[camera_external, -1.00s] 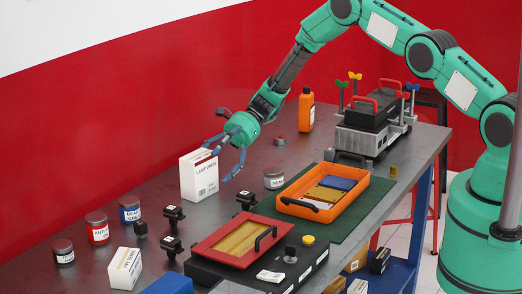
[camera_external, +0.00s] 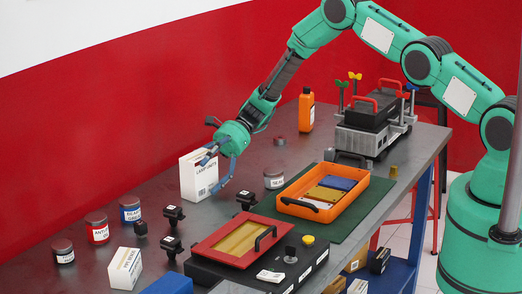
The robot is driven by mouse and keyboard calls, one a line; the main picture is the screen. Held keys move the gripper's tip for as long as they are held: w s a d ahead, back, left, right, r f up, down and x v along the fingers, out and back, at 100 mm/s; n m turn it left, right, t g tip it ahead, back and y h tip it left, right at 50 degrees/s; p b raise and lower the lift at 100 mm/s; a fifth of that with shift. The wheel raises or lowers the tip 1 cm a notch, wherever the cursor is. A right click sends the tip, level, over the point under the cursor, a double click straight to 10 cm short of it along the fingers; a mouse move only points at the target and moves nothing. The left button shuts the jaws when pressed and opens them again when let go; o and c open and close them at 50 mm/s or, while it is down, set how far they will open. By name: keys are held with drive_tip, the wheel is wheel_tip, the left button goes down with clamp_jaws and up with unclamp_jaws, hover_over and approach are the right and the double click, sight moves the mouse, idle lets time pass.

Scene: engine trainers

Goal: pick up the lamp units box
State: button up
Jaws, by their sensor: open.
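The lamp units box (camera_external: 190,181) is a white carton with printed lettering. It stands upright on the dark workbench, left of the middle in the external view. My gripper (camera_external: 211,174) is open at the box's right side. One blue finger shows in front of the box's printed face, and another hangs to the right of it. The fingers hide part of the lettering and the right edge. I cannot tell whether a finger touches the box.
An orange tray (camera_external: 358,203) and a red-framed panel (camera_external: 206,246) lie to the right and front. A jar (camera_external: 274,179) stands right of my gripper. Several labelled jars and another white box (camera_external: 125,268) stand front left.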

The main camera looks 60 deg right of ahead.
sight(201, 156)
idle(0.3)
drive_tip(key=c, duration=1.7)
drive_tip(key=shift+o, duration=0.2)
drive_tip(key=shift+r, duration=0.15)
drive_tip(key=shift+r+p, duration=0.7)
drive_tip(key=shift+r, duration=4.2)
